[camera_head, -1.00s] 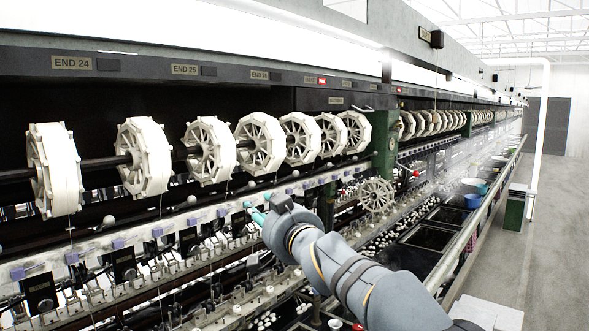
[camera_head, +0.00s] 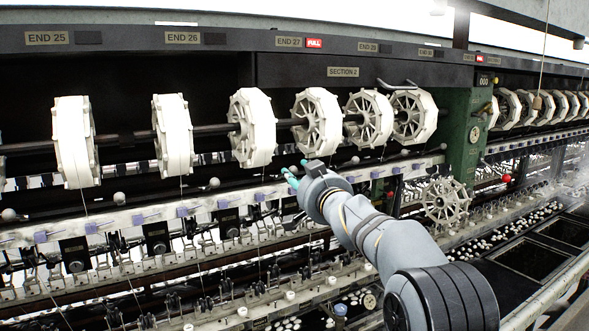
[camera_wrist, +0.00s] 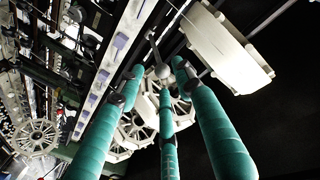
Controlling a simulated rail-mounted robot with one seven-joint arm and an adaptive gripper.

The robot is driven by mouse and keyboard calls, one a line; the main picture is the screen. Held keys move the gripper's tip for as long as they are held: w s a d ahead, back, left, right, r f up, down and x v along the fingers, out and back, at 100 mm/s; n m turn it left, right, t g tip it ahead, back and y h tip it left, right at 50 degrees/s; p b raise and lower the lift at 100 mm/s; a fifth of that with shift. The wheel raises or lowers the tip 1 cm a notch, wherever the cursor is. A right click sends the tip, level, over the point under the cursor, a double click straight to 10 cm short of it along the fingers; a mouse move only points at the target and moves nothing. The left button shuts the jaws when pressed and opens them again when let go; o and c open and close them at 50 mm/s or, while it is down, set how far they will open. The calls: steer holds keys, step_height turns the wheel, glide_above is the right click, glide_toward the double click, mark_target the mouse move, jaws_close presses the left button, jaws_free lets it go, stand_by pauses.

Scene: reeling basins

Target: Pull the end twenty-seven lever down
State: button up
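The end twenty-seven label (camera_head: 289,42) is on the dark upper rail, with a lit red FULL sign (camera_head: 314,43) beside it. A grey ball-knobbed lever (camera_wrist: 162,71) shows in the wrist view among my gripper's fingertips, its thin rod running up from the ball. I cannot tell whether the fingers touch it. My gripper (camera_head: 290,176) has teal fingers and reaches in just below the white reels. In the wrist view its fingers (camera_wrist: 161,76) are spread apart, open. The lever's full length and its mount are not clear in the head view.
Large white reels (camera_head: 252,128) hang in a row on a dark shaft above my gripper. Other ball knobs (camera_head: 119,198) stand to the left. A green post (camera_head: 466,145) and a smaller spoked wheel (camera_head: 446,201) are to the right. Basins (camera_head: 530,258) lie at lower right.

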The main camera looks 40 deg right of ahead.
mark_target(293, 171)
steer(key=x, duration=0.3)
steer(key=shift+w+a+r+p, duration=0.15)
steer(key=shift+w+a+p, duration=0.1)
steer(key=shift+p, duration=0.1)
steer(key=shift+w+d, duration=0.25)
steer(key=shift+d, duration=0.1)
steer(key=shift+a, duration=0.1)
steer(key=shift+c, duration=0.3)
steer(key=shift+c, duration=0.6)
steer(key=c, duration=0.6)
jaws_close()
